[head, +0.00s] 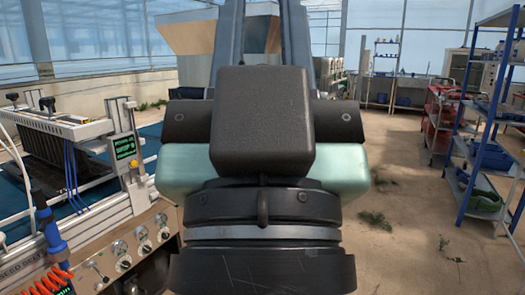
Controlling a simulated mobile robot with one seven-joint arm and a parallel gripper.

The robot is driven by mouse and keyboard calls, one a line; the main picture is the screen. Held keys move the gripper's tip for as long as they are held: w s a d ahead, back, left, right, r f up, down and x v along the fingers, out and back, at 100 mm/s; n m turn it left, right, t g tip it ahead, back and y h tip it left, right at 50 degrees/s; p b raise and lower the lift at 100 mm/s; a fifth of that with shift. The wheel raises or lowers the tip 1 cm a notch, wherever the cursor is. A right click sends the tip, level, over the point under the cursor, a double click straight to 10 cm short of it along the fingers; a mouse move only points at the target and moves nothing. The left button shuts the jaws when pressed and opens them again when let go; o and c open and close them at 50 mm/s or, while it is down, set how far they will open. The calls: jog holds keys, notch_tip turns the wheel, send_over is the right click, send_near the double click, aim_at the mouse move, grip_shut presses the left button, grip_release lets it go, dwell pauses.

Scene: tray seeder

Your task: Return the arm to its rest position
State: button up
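My own arm fills the middle of the head view, with dark and pale green links seen close up. It hides much of what lies straight ahead. My gripper does not show in this view, so its state and anything in it are hidden. The tray seeder (142,205) stands at the left, with knobs on its front panel and a small lit display (125,147).
A blue shelf rack (485,120) stands at the right edge, with a red cart (440,115) behind it. A hose with a blue handle (50,228) is at the lower left. The floor (415,220) at right is open, with small weeds.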

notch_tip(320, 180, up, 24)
jog(key=p, duration=2.2)
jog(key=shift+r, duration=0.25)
